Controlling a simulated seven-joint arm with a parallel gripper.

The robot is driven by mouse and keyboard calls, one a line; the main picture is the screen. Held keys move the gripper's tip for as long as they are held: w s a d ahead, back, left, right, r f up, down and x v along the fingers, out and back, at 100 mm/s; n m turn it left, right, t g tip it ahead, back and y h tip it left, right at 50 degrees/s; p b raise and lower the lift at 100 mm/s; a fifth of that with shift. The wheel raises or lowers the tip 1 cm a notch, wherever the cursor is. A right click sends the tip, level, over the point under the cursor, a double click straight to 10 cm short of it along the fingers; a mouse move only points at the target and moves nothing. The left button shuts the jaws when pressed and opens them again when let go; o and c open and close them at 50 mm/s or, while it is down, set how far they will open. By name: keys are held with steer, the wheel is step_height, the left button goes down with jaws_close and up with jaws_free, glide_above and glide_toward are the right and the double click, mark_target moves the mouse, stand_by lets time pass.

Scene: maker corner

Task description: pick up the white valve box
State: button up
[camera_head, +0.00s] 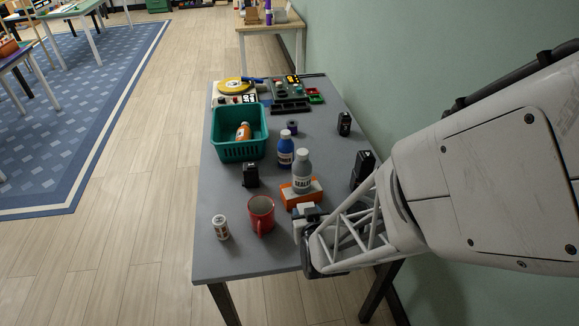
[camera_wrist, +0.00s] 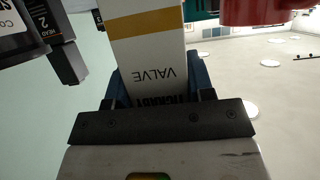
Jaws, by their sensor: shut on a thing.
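The white valve box (camera_wrist: 150,55) shows in the wrist view with a yellow band and the word VALVE upside down. My gripper (camera_wrist: 158,75) is shut on it, with a blue-dark finger on each side. The lower part of the box is hidden behind the gripper's dark front edge. In the head view my gripper (camera_head: 308,220) is at the right front edge of the grey table. A small white patch there may be the box, mostly hidden by the gripper. I cannot tell whether the box touches the table.
On the grey table (camera_head: 270,260) a red mug (camera_head: 261,213) and a white jar (camera_head: 220,228) stand left of my gripper. A grey bottle (camera_head: 302,172) and orange box (camera_head: 296,198) are just behind it. Small black boxes and a teal basket (camera_head: 226,150) stand farther back.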

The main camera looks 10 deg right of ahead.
steer(key=shift+r, duration=2.45)
steer(key=shift+w+d, duration=0.1)
steer(key=shift+d, duration=0.05)
